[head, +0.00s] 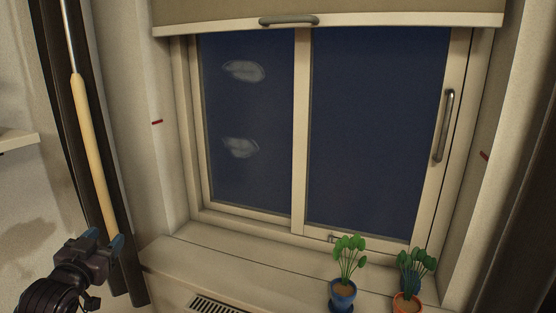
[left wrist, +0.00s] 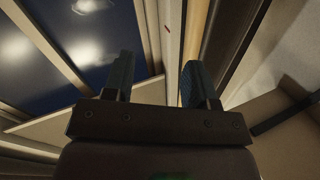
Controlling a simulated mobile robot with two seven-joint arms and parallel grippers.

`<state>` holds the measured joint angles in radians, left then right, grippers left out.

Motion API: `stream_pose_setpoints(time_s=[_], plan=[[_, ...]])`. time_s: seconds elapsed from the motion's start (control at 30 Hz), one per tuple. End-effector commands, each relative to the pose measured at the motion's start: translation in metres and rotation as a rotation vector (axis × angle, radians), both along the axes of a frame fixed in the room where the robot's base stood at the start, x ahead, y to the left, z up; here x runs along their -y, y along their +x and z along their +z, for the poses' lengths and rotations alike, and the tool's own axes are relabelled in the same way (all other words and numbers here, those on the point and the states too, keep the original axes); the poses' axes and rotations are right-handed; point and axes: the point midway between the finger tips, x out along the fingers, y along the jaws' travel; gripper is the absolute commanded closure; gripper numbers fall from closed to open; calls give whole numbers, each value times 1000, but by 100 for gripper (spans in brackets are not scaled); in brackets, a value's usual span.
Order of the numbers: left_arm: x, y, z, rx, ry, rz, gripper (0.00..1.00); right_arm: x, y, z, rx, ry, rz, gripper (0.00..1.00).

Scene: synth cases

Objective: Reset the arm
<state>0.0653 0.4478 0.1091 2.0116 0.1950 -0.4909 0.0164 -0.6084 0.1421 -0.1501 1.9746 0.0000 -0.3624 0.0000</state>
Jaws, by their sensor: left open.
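My left gripper (head: 104,243) is at the lower left of the head view, in front of the dark curtain or post beside the window. Its two blue-tipped fingers are apart and nothing is between them. The same gripper (left wrist: 157,78) shows in the left wrist view, with its fingers spread toward the window's side wall. A pale yellow rod (head: 94,150) hangs just above and behind the gripper in the head view. I cannot tell whether the two touch. My right gripper is not in view.
A two-pane window (head: 300,130) stands ahead, with a blind (head: 400,12) partly lowered over its top. On the sill (head: 190,262) stand a plant in a blue pot (head: 343,291) and another in an orange pot (head: 406,303). The left part of the sill is clear.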

Motion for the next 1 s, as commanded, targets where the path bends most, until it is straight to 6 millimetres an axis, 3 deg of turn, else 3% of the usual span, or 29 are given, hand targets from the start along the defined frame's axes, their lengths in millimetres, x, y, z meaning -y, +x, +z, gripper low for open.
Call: stream_pose_setpoints(time_s=[0.03,0.2,0.37,0.5,0.6,0.73,0.87,1.0], plan=[[9,-11,-34,-40,-1,-2,48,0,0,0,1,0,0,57],[39,-55,-125,-152,1,-10,48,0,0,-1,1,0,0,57],[68,-110,-202,-275,-27,-13,48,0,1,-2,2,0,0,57],[92,-166,-260,-398,-74,-6,48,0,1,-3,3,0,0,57],[106,-204,-290,-476,-118,5,48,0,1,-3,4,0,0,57],[112,-240,-313,-544,-153,26,48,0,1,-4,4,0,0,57],[110,-257,-323,-577,-161,41,48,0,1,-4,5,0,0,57],[109,-261,-325,-583,-161,44,48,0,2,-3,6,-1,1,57]])
